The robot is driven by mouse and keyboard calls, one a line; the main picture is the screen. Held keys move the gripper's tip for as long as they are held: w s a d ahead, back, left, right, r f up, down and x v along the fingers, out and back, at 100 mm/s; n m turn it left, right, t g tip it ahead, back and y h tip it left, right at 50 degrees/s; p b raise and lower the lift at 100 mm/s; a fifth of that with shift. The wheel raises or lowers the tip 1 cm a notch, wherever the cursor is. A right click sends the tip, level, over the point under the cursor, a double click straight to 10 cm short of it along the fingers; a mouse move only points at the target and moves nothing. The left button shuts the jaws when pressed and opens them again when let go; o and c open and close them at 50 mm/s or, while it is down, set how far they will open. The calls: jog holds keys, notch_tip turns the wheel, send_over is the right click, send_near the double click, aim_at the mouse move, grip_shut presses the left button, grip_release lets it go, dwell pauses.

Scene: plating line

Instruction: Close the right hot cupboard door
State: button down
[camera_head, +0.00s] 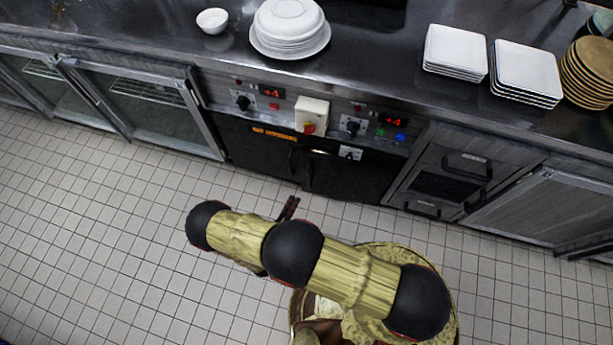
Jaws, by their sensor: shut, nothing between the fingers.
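The hot cupboard is the black unit under the control panel, with a left door (252,148) and a right door (350,176). Their dark handles stand side by side near the middle. The right door looks nearly flush with the front; I cannot tell whether a small gap remains. A small bright spot shows at its upper left. My gripper (289,207) is shut and empty, in front of the cupboard and just below the handles in the picture. It looks apart from the doors, and my arm hides part of it.
The control panel has knobs, red displays and a white switch box (311,115). Drawers (450,170) are to the right, glass-fronted doors (150,105) to the left. Plate stacks (289,25) stand on the steel counter (375,60). The tiled floor (90,220) is clear.

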jog(key=b, duration=0.3)
send_near(309, 164)
jog(key=shift+w+d+f, duration=0.8)
jog(key=shift+w+d, duration=0.15)
jog(key=shift+d, duration=0.15)
jog(key=shift+w+d, duration=0.15)
jog(key=shift+w, duration=0.15)
jog(key=w+b, duration=0.1)
jog(key=w, duration=0.1)
jog(key=w+b, duration=0.1)
jog(key=w, duration=0.1)
jog(key=shift+w+d+f, duration=0.1)
jog(key=shift+w+d, duration=0.1)
jog(key=shift+d, duration=0.05)
jog(key=shift+w+a+r, duration=0.15)
jog(key=shift+w+r, duration=0.05)
jog(key=shift+r, duration=0.05)
jog(key=a+p+v, duration=0.1)
jog(key=p+v, duration=0.2)
jog(key=v, duration=1.1)
